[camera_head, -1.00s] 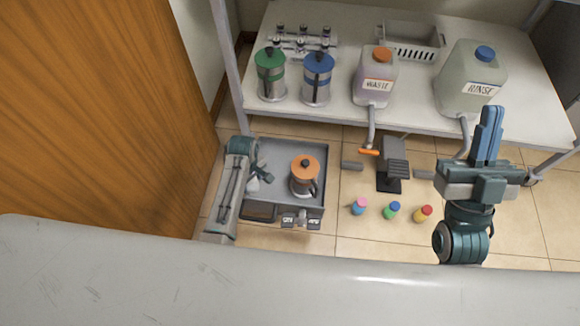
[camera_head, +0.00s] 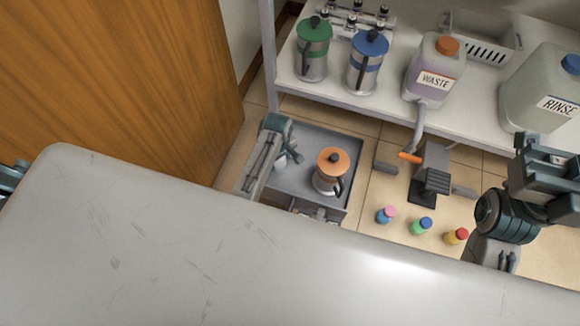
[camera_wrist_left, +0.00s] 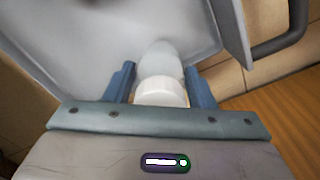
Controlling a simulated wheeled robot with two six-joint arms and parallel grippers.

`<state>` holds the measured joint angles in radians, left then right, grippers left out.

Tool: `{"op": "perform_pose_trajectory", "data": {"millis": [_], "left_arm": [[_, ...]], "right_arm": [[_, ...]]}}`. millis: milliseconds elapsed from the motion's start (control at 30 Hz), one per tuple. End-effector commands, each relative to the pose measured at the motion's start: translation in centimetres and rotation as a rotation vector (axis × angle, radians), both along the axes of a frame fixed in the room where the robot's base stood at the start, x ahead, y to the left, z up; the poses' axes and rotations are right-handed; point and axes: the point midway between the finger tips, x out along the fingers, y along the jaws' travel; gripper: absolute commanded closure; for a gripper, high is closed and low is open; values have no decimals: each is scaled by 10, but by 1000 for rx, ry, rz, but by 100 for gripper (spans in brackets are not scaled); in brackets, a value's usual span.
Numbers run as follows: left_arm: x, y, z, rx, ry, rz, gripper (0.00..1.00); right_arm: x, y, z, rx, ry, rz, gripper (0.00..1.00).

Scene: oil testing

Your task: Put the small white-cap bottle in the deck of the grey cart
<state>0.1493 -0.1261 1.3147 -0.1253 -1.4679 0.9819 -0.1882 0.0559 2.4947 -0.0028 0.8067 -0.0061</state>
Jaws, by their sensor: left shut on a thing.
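The small white-cap bottle (camera_head: 281,163) is over the left part of the grey cart's deck (camera_head: 306,141). My left gripper (camera_head: 293,156) is shut on it. In the left wrist view the white cap (camera_wrist_left: 160,93) sits between my two blue fingers, with the pale bottle body (camera_wrist_left: 161,60) beyond it against the grey deck. I cannot tell whether its base touches the deck. My right gripper (camera_head: 548,160) is at the right edge, well away from the cart, its fingertips not clear.
An orange-lidded steel pot (camera_head: 331,172) stands on the deck, right of my left gripper. Pink-, blue- and red-capped bottles (camera_head: 421,226) stand on the floor to the right. The white shelf (camera_head: 390,108) behind bears canisters, jugs and a basket. A wooden panel (camera_head: 110,85) is at left.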

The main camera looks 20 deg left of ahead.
Motion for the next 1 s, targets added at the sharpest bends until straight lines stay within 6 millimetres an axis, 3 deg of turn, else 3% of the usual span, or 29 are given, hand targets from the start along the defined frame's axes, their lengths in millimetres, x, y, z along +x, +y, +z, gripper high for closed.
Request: {"op": "perform_pose_trajectory", "data": {"millis": [33, 267, 467, 833, 867, 967, 1000], "left_arm": [[1, 0, -12, 0, -1, 0, 79], [1, 0, -28, 0, -2, 0, 79], [1, 0, -57, 0, -2, 0, 79], [1, 0, -59, 0, -2, 0, 79], [1, 0, -60, -1, -2, 0, 48], [0, 0, -59, -1, -2, 0, 29], [0, 0, -59, 0, -2, 0, 28]], "right_arm": [[0, 0, -6, 5, -4, -3, 100], [1, 0, -11, 13, -8, -10, 100], [2, 0, -22, 27, -15, -21, 100], [1, 0, -18, 30, -19, -24, 100], [1, 0, -18, 30, -19, -24, 100], [1, 0, -18, 29, -18, -24, 100], [1, 0, -19, 29, -18, -23, 100]]}}
